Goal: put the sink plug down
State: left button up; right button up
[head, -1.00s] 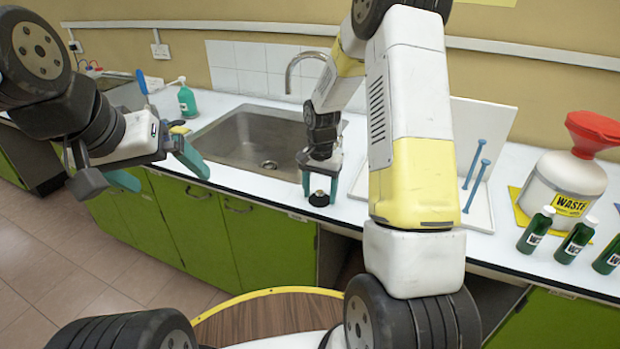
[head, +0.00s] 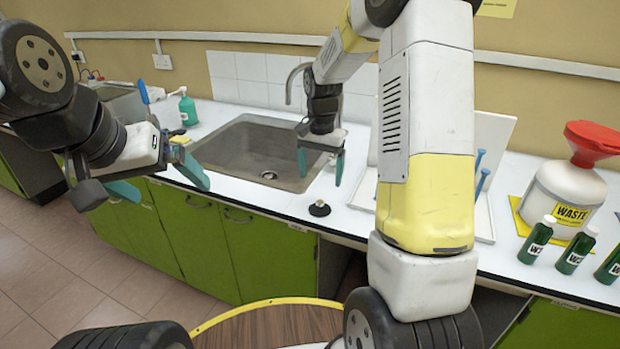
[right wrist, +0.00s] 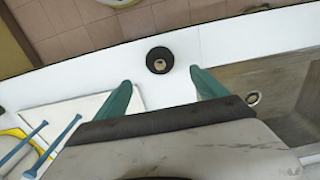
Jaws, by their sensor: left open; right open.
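The black sink plug (head: 319,208) stands on the white worktop near its front edge, just right of the sink. In the right wrist view the plug (right wrist: 159,60) shows as a dark disc with a pale knob, beyond and between my fingertips. My right gripper (head: 320,167) is open and empty, above the plug and apart from it. Its teal fingers also show in the right wrist view (right wrist: 158,90). My left gripper (head: 166,188) is open and empty at the left, in front of the counter.
The steel sink basin (head: 262,150) is left of the plug, with a drain hole (head: 268,175) in its floor. Green bottles (head: 573,250) and a waste container (head: 563,195) stand farther right.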

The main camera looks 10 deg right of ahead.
jog(key=s+r+n+t, duration=0.2)
jog(key=s+r+n, duration=0.1)
jog(key=s+r, duration=0.8)
jog(key=s+a+r+n+t+y, duration=0.2)
jog(key=s+r+n+t, duration=0.2)
jog(key=s, duration=0.9)
jog(key=shift+s+r, duration=0.15)
jog(key=shift+r, duration=0.8)
